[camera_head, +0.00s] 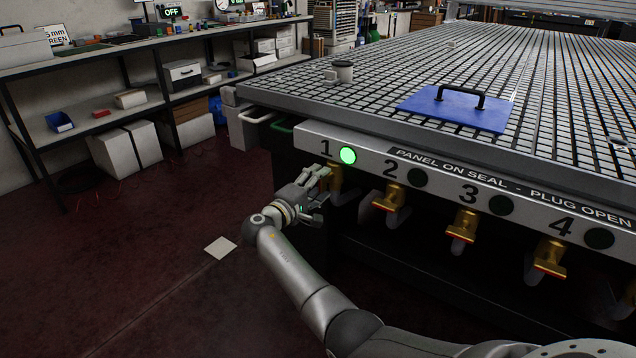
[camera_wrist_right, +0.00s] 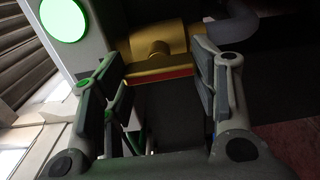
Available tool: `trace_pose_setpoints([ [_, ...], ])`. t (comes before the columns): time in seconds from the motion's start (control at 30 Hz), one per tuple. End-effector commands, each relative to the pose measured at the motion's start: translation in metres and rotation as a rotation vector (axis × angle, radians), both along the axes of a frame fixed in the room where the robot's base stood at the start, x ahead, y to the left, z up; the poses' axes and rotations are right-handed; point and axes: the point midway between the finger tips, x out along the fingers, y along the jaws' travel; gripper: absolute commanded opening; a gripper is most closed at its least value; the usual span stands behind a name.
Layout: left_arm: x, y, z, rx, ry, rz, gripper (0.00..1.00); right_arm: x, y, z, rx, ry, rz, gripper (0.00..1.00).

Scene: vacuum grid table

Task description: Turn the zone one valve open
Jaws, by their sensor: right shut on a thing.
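The zone one valve (camera_head: 338,183) is brass and sits under the number 1 on the table's front panel, partly hidden by my right gripper (camera_head: 322,186). In the right wrist view, the valve's brass handle (camera_wrist_right: 158,50) with a red stripe lies between the two fingers of my right gripper (camera_wrist_right: 155,78), which is shut on it. The zone one lamp (camera_head: 348,155) above the valve is lit green, and the lamp also shows in the right wrist view (camera_wrist_right: 62,18). My left gripper is not in view.
Valves two (camera_head: 390,198), three (camera_head: 462,226) and four (camera_head: 549,258) sit along the panel to the right, below dark lamps. A blue panel (camera_head: 455,108) with a black handle lies on the grid table (camera_head: 400,72). Shelves (camera_head: 110,108) stand at the left; the floor before them is mostly clear.

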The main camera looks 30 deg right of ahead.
Motion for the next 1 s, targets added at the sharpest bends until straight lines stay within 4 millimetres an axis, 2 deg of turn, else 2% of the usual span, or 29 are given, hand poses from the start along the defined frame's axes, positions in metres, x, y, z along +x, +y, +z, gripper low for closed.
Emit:
trace_pose_setpoints([
  [0.33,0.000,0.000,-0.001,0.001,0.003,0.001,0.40,0.001,0.000,0.002,-0.005,0.001,0.004,0.31],
  [0.37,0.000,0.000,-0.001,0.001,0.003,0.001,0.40,0.001,0.000,0.002,-0.005,0.001,0.004,0.58],
  [0.5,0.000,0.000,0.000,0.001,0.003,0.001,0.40,0.001,0.000,0.002,-0.004,0.001,0.002,0.76],
  [0.87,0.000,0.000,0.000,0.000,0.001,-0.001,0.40,0.000,0.002,0.000,-0.002,0.001,0.001,0.77],
  [1.0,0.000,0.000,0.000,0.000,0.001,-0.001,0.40,-0.005,0.014,0.000,0.000,0.001,0.003,0.77],
])
